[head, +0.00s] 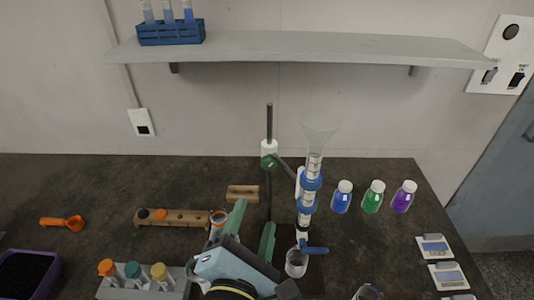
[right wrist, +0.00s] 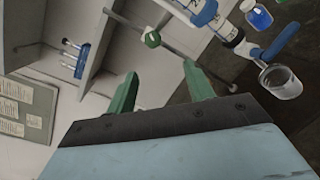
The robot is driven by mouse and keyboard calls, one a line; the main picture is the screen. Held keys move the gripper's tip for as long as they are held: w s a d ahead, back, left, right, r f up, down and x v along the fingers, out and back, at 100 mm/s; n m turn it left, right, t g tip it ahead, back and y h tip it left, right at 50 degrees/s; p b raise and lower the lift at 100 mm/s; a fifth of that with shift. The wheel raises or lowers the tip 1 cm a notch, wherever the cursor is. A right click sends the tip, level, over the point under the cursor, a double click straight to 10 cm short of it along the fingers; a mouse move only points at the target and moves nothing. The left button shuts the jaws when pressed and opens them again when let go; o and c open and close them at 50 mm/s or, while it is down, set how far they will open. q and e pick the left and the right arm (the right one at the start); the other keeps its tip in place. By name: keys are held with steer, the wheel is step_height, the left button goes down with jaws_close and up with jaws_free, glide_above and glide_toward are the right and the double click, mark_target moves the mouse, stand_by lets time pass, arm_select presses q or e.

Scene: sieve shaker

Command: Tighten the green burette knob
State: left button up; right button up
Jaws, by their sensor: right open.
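The green burette knob (head: 268,162) is on the clamp of the upright stand rod (head: 269,120), below a white collar. It also shows in the right wrist view (right wrist: 152,39), beyond the gap between my fingers. The burette (head: 309,190), with blue bands and a clear funnel top, is held upright to the right of the rod. My right gripper (head: 255,214) has green fingers, spread and empty. It is nearer than the knob and apart from it; the fingers also show in the right wrist view (right wrist: 160,70). My left gripper is not in view.
A beaker (head: 296,263) stands under the burette's blue tap (head: 312,249). Blue, green and purple bottles (head: 373,197) stand to the right. A wooden rack (head: 172,219) and a tube rack (head: 150,287) are left of my arm. A shelf (head: 300,46) hangs above.

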glide_toward(267, 167)
steer(key=w, duration=0.4)
steer(key=w+d+p, duration=0.1)
steer(key=w, duration=0.4)
steer(key=shift+w+d+f+p, duration=0.15)
steer(key=shift+w+d+p, duration=0.05)
steer(key=shift+d+p, duration=0.15)
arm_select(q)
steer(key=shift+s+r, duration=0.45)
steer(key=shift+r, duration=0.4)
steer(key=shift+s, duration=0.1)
arm_select(e)
steer(key=shift+c, duration=0.3)
steer(key=c, duration=0.9)
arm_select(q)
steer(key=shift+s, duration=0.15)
